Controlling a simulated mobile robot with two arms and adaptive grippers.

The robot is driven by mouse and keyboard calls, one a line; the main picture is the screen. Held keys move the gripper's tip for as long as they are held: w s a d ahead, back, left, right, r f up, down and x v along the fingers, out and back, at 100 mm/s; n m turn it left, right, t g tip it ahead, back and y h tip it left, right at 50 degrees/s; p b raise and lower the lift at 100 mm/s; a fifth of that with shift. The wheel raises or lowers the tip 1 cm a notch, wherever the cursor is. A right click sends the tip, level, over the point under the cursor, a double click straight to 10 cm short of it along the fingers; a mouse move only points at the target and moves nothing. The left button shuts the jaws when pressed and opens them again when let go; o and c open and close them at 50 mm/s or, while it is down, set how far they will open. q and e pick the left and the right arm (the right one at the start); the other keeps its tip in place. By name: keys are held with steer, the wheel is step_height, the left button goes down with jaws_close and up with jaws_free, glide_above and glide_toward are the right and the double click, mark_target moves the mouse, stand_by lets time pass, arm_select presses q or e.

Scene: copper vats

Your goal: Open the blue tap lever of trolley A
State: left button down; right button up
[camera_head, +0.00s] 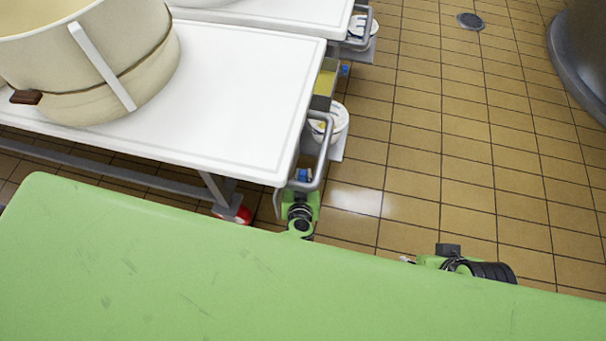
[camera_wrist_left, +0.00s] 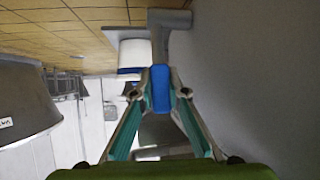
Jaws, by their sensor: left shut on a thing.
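The blue tap lever (camera_head: 303,174) shows at the right end of the near white-topped trolley (camera_head: 235,85), beside its grey rail. No letter on the trolley is readable. In the left wrist view the lever (camera_wrist_left: 160,88) stands between the tips of my left gripper (camera_wrist_left: 160,93), with a grey pipe above it. My left gripper (camera_head: 301,190) reaches it from below and is shut on it. In the head view its fingers are mostly hidden. My right gripper (camera_head: 408,260) is low at the right, partly behind the green surface, and its fingers are unclear.
A cream vat (camera_head: 90,60) stands on the near trolley. A white bucket (camera_head: 329,122) sits beside the trolley's end rail. A second trolley (camera_head: 290,10) with a blue lever (camera_head: 345,70) is behind. The tiled floor (camera_head: 440,130) at the right is mostly clear.

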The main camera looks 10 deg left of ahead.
arm_select(q)
steer(key=shift+d, duration=0.1)
stand_by(0.4)
steer(key=c, duration=2)
jaws_free()
steer(key=shift+s+r, duration=0.15)
steer(key=shift+s, duration=0.25)
steer(key=s, duration=0.4)
steer(key=s+d, duration=0.1)
steer(key=s, duration=0.3)
steer(key=s+d, duration=0.1)
steer(key=s, duration=0.3)
steer(key=shift+d+r, duration=0.15)
